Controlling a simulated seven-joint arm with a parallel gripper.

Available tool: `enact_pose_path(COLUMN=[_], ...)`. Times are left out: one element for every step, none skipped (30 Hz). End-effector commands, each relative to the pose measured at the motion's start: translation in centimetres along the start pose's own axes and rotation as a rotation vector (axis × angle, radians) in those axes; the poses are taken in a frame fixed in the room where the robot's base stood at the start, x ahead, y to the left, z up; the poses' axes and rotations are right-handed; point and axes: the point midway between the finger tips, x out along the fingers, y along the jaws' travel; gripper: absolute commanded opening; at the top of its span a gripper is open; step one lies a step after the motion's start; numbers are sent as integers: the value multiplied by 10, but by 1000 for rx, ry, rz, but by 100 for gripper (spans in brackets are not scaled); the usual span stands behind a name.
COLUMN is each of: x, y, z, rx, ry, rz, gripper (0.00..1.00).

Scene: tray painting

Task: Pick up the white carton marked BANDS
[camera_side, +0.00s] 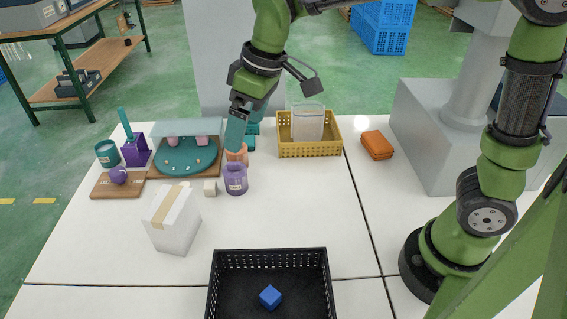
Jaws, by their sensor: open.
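A tall white carton (177,228) with a tan tape strip stands slightly askew at the left front of the white table. No BANDS lettering can be read on it. A much smaller whitish block (210,188) lies behind it to the right. My gripper (236,138) points down, open, above the orange and purple cups at the back middle, well behind and to the right of the carton.
A purple cup (236,180) and an orange cup (237,154) stand below my gripper. A teal round tray (185,158) and a wooden board (103,188) lie left. A yellow basket (311,148), orange case (377,145) and black crate (270,256) with a blue cube stand around clear centre-right table.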

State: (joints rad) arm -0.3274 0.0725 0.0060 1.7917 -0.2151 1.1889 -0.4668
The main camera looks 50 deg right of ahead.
Motion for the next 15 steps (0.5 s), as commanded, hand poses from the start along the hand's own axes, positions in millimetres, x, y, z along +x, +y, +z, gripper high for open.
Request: enact_pose_path(x=[14, 20, 28, 36, 42, 52, 60, 67, 76, 83, 89, 96, 100, 102, 103], y=[-10, -15, -22, -28, -34, -42, -48, -54, -62, -68, -74, -81, -87, -90, -94], z=[-20, -30, -43, -52, -60, -72, -80, -87, -95, -101, -107, -113, -118, -122, -126], rx=[-113, -185, -279, -351, -427, -528, -606, -682, -785, -862, -941, -1044, -1122, -1194, -1281], ry=[-39, -59, -84, -104, -123, -147, -165, -181, -203, -218, -231, -249, -258, -265, -272], rz=[-3, -4, -7, -10, -13, -19, -24, -30, -40, -47, -55, -69, -79, -87, -99], gripper=[100, 100, 100, 100, 100, 100, 100, 100, 100, 100, 100, 100, 100, 100, 100])
